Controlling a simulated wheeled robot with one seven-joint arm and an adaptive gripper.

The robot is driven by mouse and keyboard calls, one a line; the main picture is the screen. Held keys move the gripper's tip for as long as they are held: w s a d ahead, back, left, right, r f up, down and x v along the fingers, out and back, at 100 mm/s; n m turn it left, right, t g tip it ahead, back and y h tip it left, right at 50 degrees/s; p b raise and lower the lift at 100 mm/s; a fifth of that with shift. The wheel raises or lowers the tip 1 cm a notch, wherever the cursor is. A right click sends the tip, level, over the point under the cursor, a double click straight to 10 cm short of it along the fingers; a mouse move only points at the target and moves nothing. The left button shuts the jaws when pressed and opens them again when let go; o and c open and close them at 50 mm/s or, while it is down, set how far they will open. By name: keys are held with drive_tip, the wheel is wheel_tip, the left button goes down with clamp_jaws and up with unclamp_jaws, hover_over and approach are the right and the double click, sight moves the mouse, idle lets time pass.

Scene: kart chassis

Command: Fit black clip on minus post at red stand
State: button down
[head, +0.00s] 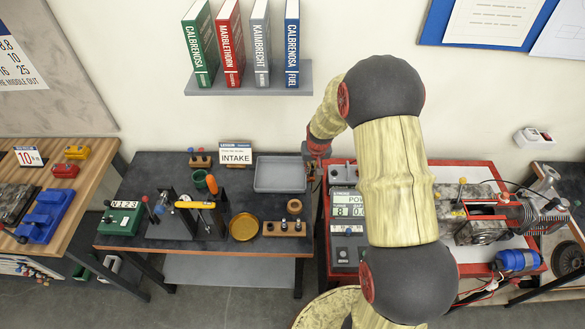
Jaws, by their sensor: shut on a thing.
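The red stand (321,232) is the red-rimmed bench on the right, with a grey power unit (347,205) on its left part. My gripper (311,167) is at the stand's back left corner, beside the grey tray. It is small in the picture and partly hidden by my own arm. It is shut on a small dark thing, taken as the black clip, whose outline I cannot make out. The minus post cannot be picked out; my arm covers much of the middle of the stand.
A grey tray (280,187) lies on the dark table left of the stand, near an INTAKE sign (236,155) and a yellow dish (243,227). An engine (487,225) and blue cylinder (517,260) fill the stand's right side. A book shelf (249,90) hangs above.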

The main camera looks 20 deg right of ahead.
drive_tip(key=d+r+m+p, duration=0.1)
drive_tip(key=d+r+p, duration=0.15)
drive_tip(key=d, duration=0.25)
drive_tip(key=d+r+m+p, duration=0.1)
drive_tip(key=d+p, duration=0.3)
drive_tip(key=d, duration=0.2)
drive_tip(key=shift+s+b+x, duration=0.15)
drive_tip(key=shift+b+x, duration=0.3)
drive_tip(key=shift+x, duration=0.55)
drive_tip(key=shift+s+b+x, duration=0.1)
drive_tip(key=shift+b+x, duration=0.35)
drive_tip(key=shift+x, duration=0.55)
drive_tip(key=shift+f+b, duration=1.35)
drive_tip(key=c, duration=1.8)
unclamp_jaws()
drive_tip(key=shift+o, duration=0.2)
drive_tip(key=v, duration=1.2)
drive_tip(key=shift+a, duration=0.25)
